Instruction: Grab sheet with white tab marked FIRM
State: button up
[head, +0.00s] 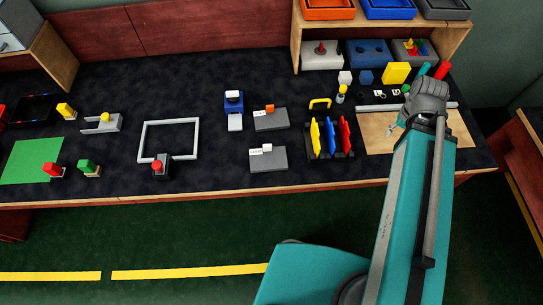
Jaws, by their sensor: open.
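Two grey sheets lie flat on the dark worktop in the middle of the head view, one behind the other. The far sheet (272,122) has a white tab on it with an orange block beside it. The tab lettering is too small to read, so I cannot tell which is FIRM. My gripper (396,128) is open, far to the right of both sheets, over the tan board. My arm partly hides that area.
A rack of yellow, blue and red panels (345,134) stands between the sheets and my arm. A blue and white piece (234,102) and a grey frame (145,127) lie left of the sheets. A shelf (294,50) with bins stands behind.

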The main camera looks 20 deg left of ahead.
aim_at(269, 158)
jog(key=z, duration=0.05)
jog(key=k, duration=1.65)
jog(key=u, duration=0.4)
jog(key=i, duration=1)
